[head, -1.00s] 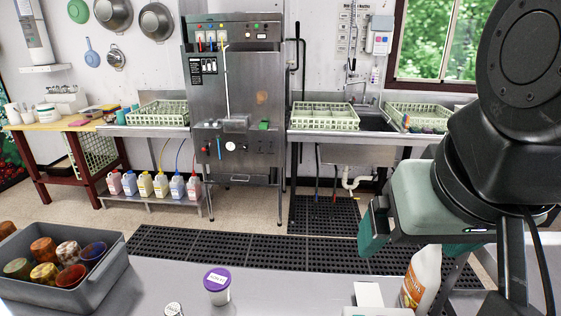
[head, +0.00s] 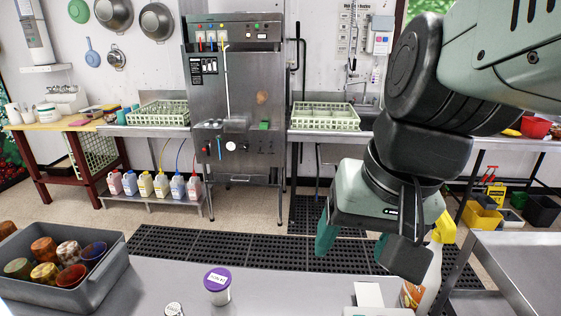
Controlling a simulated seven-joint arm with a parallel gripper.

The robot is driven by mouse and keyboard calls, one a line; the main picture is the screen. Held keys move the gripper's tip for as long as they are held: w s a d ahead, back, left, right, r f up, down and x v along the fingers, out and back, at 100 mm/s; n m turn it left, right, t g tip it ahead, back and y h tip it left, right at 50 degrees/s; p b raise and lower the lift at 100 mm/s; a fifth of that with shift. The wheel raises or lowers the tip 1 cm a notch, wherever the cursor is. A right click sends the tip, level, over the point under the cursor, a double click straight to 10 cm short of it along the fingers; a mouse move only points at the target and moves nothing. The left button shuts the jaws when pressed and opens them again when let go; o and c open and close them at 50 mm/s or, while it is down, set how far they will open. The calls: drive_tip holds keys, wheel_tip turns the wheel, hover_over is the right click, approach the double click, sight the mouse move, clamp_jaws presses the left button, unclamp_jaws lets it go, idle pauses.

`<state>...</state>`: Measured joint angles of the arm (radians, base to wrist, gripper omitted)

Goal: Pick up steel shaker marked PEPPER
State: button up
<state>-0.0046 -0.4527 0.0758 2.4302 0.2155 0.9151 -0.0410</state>
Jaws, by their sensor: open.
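A small silvery round top (head: 174,309) shows at the bottom edge of the head view, on the near steel counter (head: 270,288). It may be the steel shaker; most of it is cut off, and I cannot read a PEPPER marking. To its right stands a white tub with a purple lid (head: 217,283) and a small label. My gripper (head: 365,249) is open and empty. It hangs above the right part of the counter, to the right of the tub and well apart from the silvery top.
A grey bin of patterned cups (head: 62,270) stands at the left. A white box (head: 369,295) and a spray bottle with a yellow head (head: 432,262) stand below and beside my gripper. The counter between tub and box is clear.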

drive_tip(key=w+a+f+m+g+y, duration=0.4)
drive_tip(key=a+f+m+y, duration=0.15)
drive_tip(key=a+f, duration=0.55)
drive_tip(key=w+a+f+m+g+y, duration=0.35)
drive_tip(key=a+f+y, duration=0.35)
drive_tip(key=a+f, duration=0.45)
drive_tip(key=w+a+f+m+t+y, duration=0.1)
drive_tip(key=f+m, duration=0.2)
drive_tip(key=f, duration=0.2)
drive_tip(key=a+f+m+t+y, duration=0.1)
drive_tip(key=a+f+m+t, duration=0.1)
drive_tip(key=f, duration=0.3)
drive_tip(key=w+a+f+m+t+y, duration=0.1)
drive_tip(key=a+f+m+t, duration=0.1)
drive_tip(key=f+m, duration=0.2)
drive_tip(key=shift+w+a+f+y, duration=0.15)
drive_tip(key=shift+f+y, duration=0.05)
drive_tip(key=shift+f, duration=0.35)
drive_tip(key=shift+w+a+f+y, duration=0.1)
drive_tip(key=shift+w+f+y, duration=0.05)
drive_tip(key=shift+f, duration=0.35)
drive_tip(key=shift+a+r, duration=0.15)
drive_tip(key=shift+a, duration=0.35)
drive_tip(key=a, duration=0.6)
drive_tip(key=shift+w+a, duration=0.2)
drive_tip(key=shift+a, duration=0.05)
drive_tip(key=shift+c, duration=0.5)
drive_tip(key=c, duration=1)
